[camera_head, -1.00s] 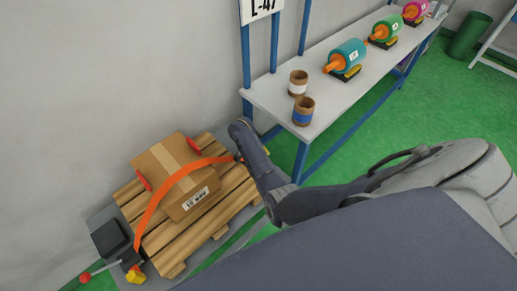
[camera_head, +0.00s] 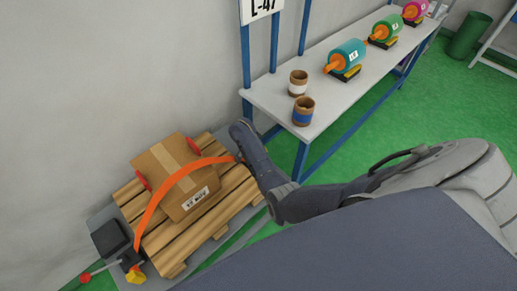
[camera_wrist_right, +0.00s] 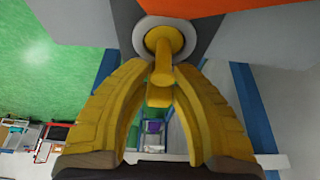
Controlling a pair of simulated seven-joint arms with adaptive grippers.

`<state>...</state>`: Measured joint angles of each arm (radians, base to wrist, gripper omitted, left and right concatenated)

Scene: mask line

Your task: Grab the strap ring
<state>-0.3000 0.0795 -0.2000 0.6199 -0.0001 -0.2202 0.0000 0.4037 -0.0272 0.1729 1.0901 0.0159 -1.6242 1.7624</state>
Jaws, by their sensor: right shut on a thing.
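My right gripper (camera_wrist_right: 160,78) has yellow fingers. In the right wrist view its tips close on a yellow ring piece (camera_wrist_right: 162,50), seated in a round pale collar at the top. The orange strap (camera_head: 150,215) crosses over a cardboard box (camera_head: 176,175) in the head view. Its upper right end meets my right arm, which hides the gripper and ring there. Orange also shows at the top edge of the right wrist view. My left gripper is not in view.
The box stands on a wooden pallet (camera_head: 160,240) beside the wall. A black device with a red-knobbed lever (camera_head: 87,277) sits at lower left. A bench (camera_head: 262,97) with two cups and several coloured cylinders stands behind my arm.

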